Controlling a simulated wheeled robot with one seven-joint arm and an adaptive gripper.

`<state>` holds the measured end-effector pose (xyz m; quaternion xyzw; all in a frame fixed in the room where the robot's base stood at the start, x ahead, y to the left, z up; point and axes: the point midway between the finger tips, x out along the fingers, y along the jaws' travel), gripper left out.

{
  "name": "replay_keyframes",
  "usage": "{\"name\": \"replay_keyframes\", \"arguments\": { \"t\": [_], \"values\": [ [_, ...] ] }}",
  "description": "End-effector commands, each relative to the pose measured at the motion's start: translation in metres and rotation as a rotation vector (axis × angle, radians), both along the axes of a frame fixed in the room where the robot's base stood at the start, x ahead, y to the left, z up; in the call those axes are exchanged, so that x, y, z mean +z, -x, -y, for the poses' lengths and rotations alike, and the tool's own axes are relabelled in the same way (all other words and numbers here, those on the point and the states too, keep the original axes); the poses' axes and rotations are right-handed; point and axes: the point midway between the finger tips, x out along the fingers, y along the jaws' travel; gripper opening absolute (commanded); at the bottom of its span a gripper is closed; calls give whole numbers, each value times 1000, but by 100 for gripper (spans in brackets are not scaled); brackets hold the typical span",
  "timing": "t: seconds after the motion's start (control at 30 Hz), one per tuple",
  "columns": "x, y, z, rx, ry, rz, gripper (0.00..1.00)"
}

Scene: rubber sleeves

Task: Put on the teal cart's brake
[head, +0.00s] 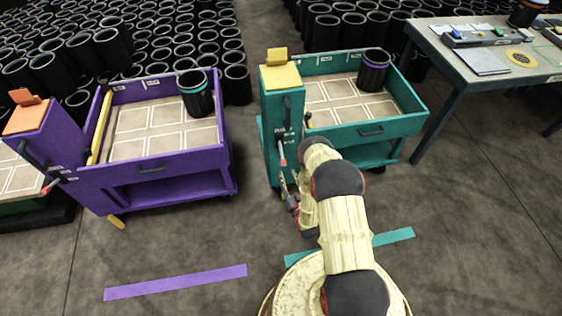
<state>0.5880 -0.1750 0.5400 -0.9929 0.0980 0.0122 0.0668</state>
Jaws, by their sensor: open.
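The teal cart (345,135) stands right of centre in the head view. A teal post with a yellow top (281,78) rises at its left end. On the post's front is a dark lever with a red-and-white end (282,158). My gripper (286,184) is open and low in front of the post, just below the lever's end. I cannot tell whether it touches the lever or the cart. My arm and gripper hide part of the cart's lower front corner. A black sleeve with a purple band (373,72) stands in the cart's tray.
A purple cart (150,185) stands to the left, holding a teal-banded black sleeve (195,92), with a yellow pedal (117,221) low at its front. Purple (176,282) and teal (393,237) strips mark the floor. A table (455,68) stands right. Many sleeves fill the back.

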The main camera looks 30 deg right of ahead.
Motion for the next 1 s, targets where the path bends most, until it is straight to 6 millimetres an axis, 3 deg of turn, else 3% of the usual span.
{"name": "replay_keyframes", "arguments": {
  "t": [0.17, 0.6, 1.0],
  "values": [
    [11, -8, 2, -2, 6, 43, 40],
    [10, -68, 14, -2, 5, 40, 40],
    [11, -77, 16, -2, 4, 37, 40]
  ]
}}
